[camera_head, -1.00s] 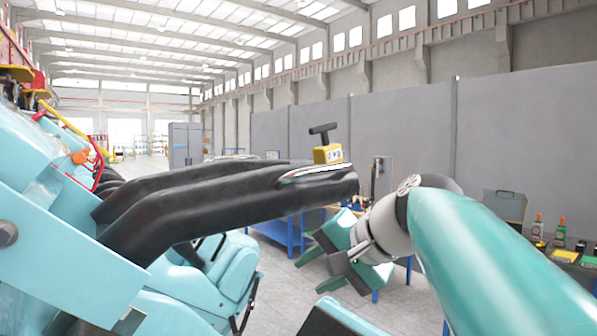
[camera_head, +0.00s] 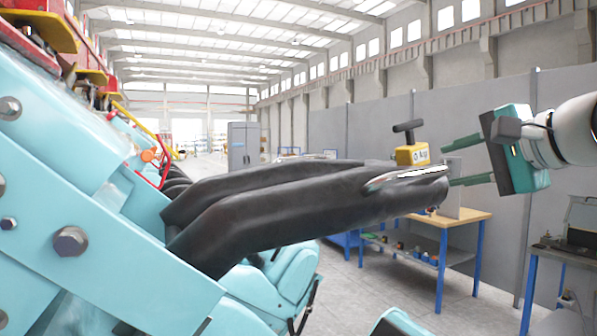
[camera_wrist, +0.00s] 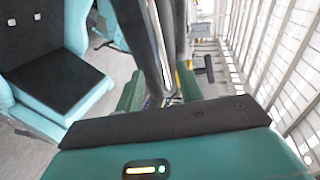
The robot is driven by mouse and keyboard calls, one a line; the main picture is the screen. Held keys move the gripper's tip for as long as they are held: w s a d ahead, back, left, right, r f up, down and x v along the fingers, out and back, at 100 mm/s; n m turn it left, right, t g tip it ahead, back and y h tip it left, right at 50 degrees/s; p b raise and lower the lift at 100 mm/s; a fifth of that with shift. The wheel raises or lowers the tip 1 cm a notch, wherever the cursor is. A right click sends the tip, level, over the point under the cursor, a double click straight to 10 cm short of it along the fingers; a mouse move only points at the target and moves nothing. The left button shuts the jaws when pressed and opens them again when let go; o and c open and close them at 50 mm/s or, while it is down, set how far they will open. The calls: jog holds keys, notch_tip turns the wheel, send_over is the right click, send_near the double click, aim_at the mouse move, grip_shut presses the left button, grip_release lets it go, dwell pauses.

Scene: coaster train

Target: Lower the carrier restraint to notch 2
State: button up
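The carrier restraint (camera_head: 290,205) is a pair of thick black padded bars reaching out from the pale blue seat (camera_head: 90,230). A shiny metal bar (camera_head: 395,178) lies along its outer end. My gripper (camera_head: 465,162) is at the right, level with the restraint's outer end. Its two green fingers are spread and point left towards that end. In the wrist view the gripper (camera_wrist: 160,92) shows its fingers apart, with the restraint's black bar (camera_wrist: 133,32) and metal bar (camera_wrist: 158,45) running in between or just beyond. Contact cannot be told. Notch marks are not visible.
A yellow block with a black T-handle (camera_head: 412,155) shows just behind the restraint's end. A wooden-topped workbench (camera_head: 465,216) with blue legs stands behind. Another blue-legged bench is at the right. Grey wall panels close off the back; the floor between is open.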

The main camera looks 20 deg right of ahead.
aim_at(426, 172)
jog(key=x, duration=0.8)
jog(key=shift+w+f, duration=0.1)
jog(key=shift+w, duration=0.05)
grip_shut()
